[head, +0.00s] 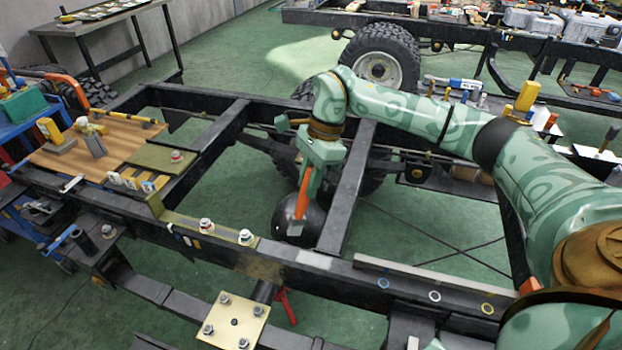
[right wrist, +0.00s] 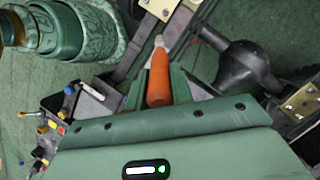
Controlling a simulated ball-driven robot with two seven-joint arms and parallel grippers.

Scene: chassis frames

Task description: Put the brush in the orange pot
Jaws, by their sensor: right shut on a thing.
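My right gripper (head: 306,182) hangs over the open chassis frame, pointing down, and is shut on the brush. The brush (head: 302,198) has an orange body and a pale grey tip; it points down, slightly tilted, in front of a black round axle housing. In the right wrist view the brush (right wrist: 158,80) shows between the green fingers, its pale tip pointing away from the gripper. I cannot make out the orange pot for sure in either view. My left gripper is not in view.
The black chassis rails (head: 330,268) run across below the gripper. A wooden board (head: 65,158) with tools lies at the left. A shelf of bottles and tools (head: 470,98) stands behind my right arm. A large tyre (head: 382,62) is at the back. Green floor shows between the beams.

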